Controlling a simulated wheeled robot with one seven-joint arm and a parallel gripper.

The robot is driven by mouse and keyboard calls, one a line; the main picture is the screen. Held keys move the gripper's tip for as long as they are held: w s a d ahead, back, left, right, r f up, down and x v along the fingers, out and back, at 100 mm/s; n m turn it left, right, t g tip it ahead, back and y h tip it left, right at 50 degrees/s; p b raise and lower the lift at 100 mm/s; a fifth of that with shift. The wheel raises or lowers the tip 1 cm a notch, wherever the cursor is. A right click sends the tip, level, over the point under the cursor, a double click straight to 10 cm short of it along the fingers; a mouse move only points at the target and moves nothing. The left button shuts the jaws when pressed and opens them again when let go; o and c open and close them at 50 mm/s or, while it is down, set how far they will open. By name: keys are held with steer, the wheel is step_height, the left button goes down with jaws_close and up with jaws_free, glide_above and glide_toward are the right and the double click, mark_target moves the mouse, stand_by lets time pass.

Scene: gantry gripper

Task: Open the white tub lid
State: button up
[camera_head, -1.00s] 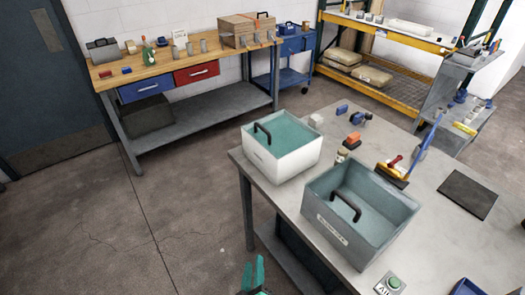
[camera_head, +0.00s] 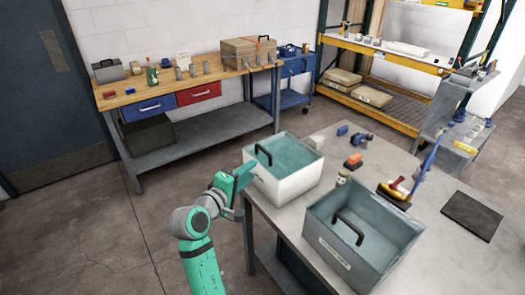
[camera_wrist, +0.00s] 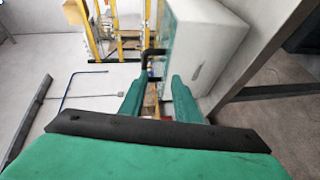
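The white tub (camera_head: 283,192) stands on the near left corner of the grey table. Its lid (camera_head: 296,158) looks like a teal panel lying within the rim, with a black arched handle (camera_head: 262,152) at its left side. My gripper (camera_head: 243,176) is at the tub's left side, close to the handle. In the wrist view, the two green fingers (camera_wrist: 160,92) are apart with nothing between them. The black handle (camera_wrist: 152,58) shows just beyond the fingertips, with the white tub wall (camera_wrist: 195,48) to the right. The lid looks seated in the tub.
A grey tub (camera_head: 335,258) with a similar black handle stands right of the white tub. Small blue and orange items (camera_head: 353,160), a brush (camera_head: 394,192) and a dark mat (camera_head: 471,215) lie on the table (camera_head: 440,255). A wooden workbench (camera_head: 200,90) stands behind.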

mark_target(263, 148)
steer(key=w+d, duration=0.1)
steer(key=w, duration=0.2)
steer(key=w+d+r, duration=0.1)
steer(key=w+d, duration=0.1)
steer(key=w, duration=0.1)
steer(key=w+d, duration=0.1)
steer(key=w, duration=0.2)
steer(key=shift+w+d+r, duration=0.2)
steer(key=shift+w+d, duration=0.15)
jaws_close()
